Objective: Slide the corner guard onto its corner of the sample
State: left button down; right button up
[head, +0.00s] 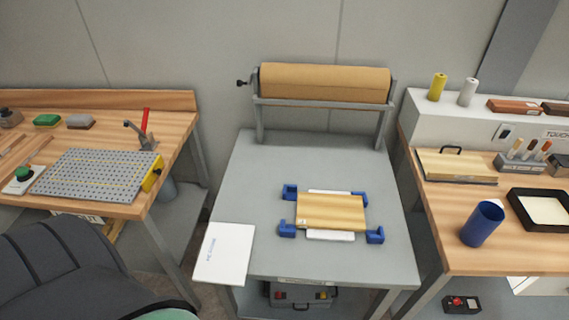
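The sample looks like a light wooden panel (331,211) lying flat on the grey table, with white strips showing at its back edge and front edge (330,235). Blue blocks sit near its corners: back left (289,192), back right (360,197), front left (287,230) and front right (375,236). The front pair stick out beyond the panel's corners. I cannot tell which blue block is the corner guard, or whether any is seated on the panel. Neither of my grippers is in view.
A tan roller (325,82) on a grey frame stands at the table's back. A white sheet (224,253) lies at the front left. Wooden benches flank the table; the right one holds a blue cup (482,223). The grey table (260,170) is clear around the sample.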

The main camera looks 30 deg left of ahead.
aim_at(289, 193)
jog(key=k+j+u, duration=0.1)
jog(key=u, duration=0.8)
